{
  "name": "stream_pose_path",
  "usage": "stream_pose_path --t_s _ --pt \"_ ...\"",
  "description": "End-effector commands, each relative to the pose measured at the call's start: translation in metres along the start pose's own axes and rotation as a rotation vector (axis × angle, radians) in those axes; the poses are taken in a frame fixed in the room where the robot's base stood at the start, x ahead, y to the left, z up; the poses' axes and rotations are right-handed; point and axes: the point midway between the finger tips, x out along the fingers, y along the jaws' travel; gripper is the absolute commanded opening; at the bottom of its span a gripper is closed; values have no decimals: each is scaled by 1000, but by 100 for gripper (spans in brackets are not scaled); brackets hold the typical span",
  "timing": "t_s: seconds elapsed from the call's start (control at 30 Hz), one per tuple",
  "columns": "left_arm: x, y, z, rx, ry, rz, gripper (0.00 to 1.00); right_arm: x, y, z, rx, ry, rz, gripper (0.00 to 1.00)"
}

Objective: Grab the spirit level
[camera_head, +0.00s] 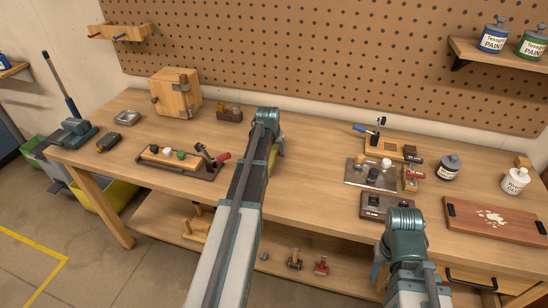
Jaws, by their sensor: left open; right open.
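I cannot clearly make out a spirit level. A small yellow piece (273,160) shows beside my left forearm on the bench; most of it is hidden, and I cannot tell what it is. My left gripper (279,146) is open over the middle of the bench, close to this piece; its fingertips are mostly hidden by the arm. My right gripper (377,262) is open, low at the bench's front edge, and largely hidden behind its wrist. I see nothing held in either.
The workbench (310,185) has clear wood right of my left arm. A tray with knobs and a clamp (183,162) stands left. A metal plate with knobs (372,173), a dark box (386,206), a dark can (450,168) and a wooden board (495,222) are right.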

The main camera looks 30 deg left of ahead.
Motion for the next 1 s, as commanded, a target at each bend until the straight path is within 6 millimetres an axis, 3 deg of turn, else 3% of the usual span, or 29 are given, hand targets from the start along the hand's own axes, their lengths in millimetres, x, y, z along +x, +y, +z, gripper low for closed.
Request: stream_pose_path --t_s 0.13,0.5,1.0 --pt "-1 0 0 0 0 0 65 -1 0 0 0 0 0 50" --pt "-1 0 0 0 0 0 0 -1 0 0 0 0 0 50" --pt "-3 0 -1 0 0 0 0 -3 0 0 0 0 0 50"
